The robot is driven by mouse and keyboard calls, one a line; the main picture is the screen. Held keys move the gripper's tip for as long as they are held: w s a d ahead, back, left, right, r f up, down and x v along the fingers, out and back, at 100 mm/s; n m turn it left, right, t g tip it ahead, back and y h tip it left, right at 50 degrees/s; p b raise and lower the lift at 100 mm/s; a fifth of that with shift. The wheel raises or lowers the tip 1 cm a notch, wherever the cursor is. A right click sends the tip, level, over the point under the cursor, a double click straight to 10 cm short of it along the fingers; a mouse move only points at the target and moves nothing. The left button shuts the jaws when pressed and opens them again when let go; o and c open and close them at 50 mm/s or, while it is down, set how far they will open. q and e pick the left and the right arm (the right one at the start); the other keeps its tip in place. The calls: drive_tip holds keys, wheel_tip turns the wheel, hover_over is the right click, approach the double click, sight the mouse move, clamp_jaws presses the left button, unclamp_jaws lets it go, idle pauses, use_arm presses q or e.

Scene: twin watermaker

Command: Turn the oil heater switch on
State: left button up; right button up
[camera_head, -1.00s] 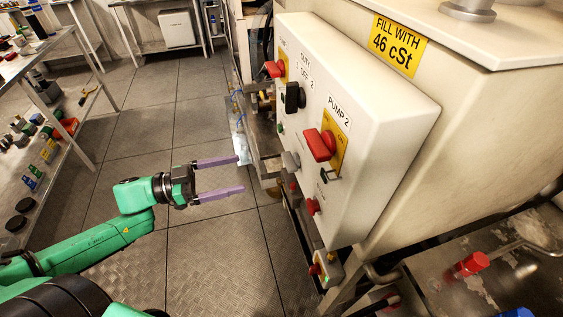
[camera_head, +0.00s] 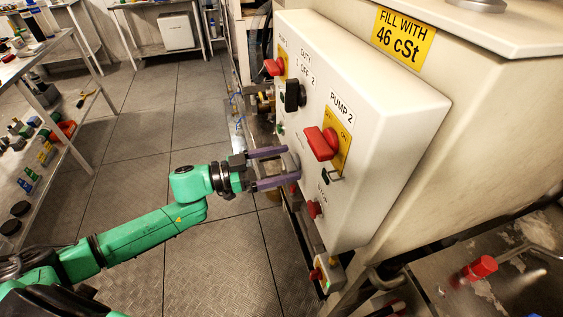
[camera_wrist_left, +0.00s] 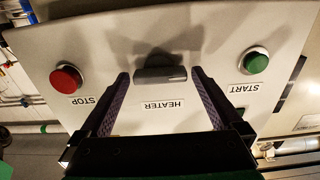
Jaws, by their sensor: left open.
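The control box (camera_head: 385,150) is a white panel with switches on its front. The heater switch, a dark grey knob (camera_wrist_left: 162,75), sits above an upside-down HEATER label (camera_wrist_left: 163,104) in the left wrist view. Its bar lies across the picture. My left gripper (camera_head: 293,164) is open at the panel, its purple fingers pointing at it. In the left wrist view the fingers (camera_wrist_left: 159,75) stand on either side of the knob, with gaps. Whether they touch the panel is unclear. In the head view the knob is mostly hidden by the fingers. My right gripper is not in view.
A red STOP button (camera_wrist_left: 66,78) and a green START button (camera_wrist_left: 255,61) flank the knob in the left wrist view. A red PUMP 2 switch (camera_head: 321,143) and a black DUTY switch (camera_head: 292,96) are close by. Open floor (camera_head: 200,110) lies left of the box.

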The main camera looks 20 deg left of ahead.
use_arm(q)
drive_tip(key=c, duration=1.2)
